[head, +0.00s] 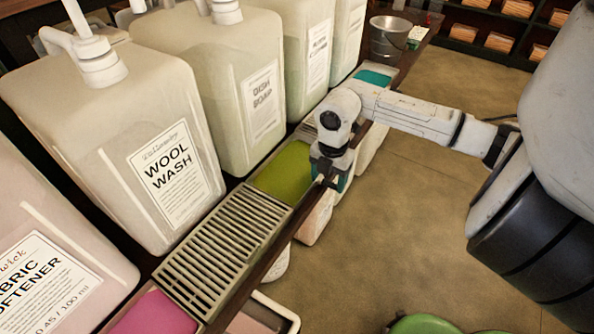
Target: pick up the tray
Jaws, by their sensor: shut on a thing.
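A shallow tray with a green inside (284,172) sits on the ledge in front of the dish soap container. My gripper (322,180) points down at its right edge, near the ledge's outer side. The gripper is shut on what looks like the tray's rim; its fingertips are small and partly hidden by the wrist, so the exact contact is hard to see. The tray looks level, and I cannot tell whether it is clear of the ledge.
A slatted grate (225,249) adjoins the tray on the near side, with a pink tray (155,315) beyond it. Large pump containers, including wool wash (125,150), line the left. A metal bucket (389,40) stands at the far end. Open floor (400,240) lies right.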

